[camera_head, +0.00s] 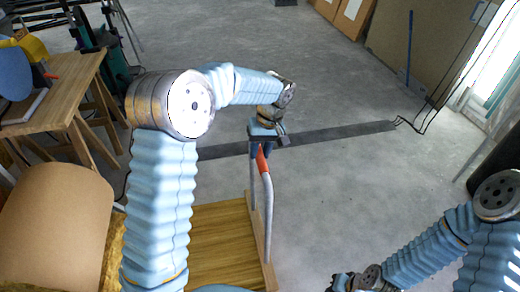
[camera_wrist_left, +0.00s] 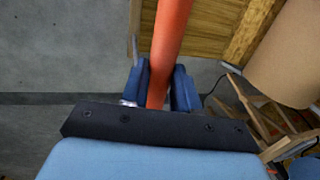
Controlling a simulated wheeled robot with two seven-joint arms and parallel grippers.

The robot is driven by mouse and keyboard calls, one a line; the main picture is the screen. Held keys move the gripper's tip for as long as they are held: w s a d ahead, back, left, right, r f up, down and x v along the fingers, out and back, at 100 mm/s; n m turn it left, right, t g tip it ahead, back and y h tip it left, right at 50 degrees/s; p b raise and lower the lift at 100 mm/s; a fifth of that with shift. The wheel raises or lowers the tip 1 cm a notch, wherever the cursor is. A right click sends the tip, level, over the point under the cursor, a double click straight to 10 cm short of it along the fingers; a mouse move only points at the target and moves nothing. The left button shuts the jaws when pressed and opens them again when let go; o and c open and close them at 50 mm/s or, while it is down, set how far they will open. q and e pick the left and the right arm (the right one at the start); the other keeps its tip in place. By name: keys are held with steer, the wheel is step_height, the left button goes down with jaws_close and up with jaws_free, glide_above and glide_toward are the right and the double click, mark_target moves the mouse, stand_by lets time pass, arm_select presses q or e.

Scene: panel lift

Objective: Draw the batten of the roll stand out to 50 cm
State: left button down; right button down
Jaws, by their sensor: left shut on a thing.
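My left gripper (camera_head: 264,148) is shut on the red grip (camera_head: 261,161) of a grey tube handle (camera_head: 267,205). The handle rises at the edge of a wooden platform (camera_head: 215,238). In the left wrist view the red grip (camera_wrist_left: 170,45) runs between the two blue fingers (camera_wrist_left: 160,92). I cannot make out a roll stand or its batten for certain. A large brown roll or drum (camera_head: 60,220) stands at the left of the platform; my left arm covers part of the space between. My right gripper (camera_head: 355,281) is at the bottom edge, partly cut off, its fingers unclear.
A wooden workbench (camera_head: 60,85) with tools stands at upper left. A dark strip (camera_head: 340,133) lies across the concrete floor. Boards (camera_head: 405,45) and a window (camera_head: 500,85) are along the right wall. The floor in the middle and right is mostly clear.

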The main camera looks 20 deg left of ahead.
arm_select(q)
steer(key=shift+w+d, duration=0.15)
steer(key=shift+d, duration=0.05)
steer(key=c, duration=0.8)
jaws_free()
steer(key=shift+c, duration=0.2)
step_height(320, 180, up, 14)
steer(key=w+d+p, duration=0.1)
steer(key=d, duration=0.1)
steer(key=shift+w+f, duration=0.15)
steer(key=shift+f, duration=0.05)
steer(key=shift+d, duration=0.1)
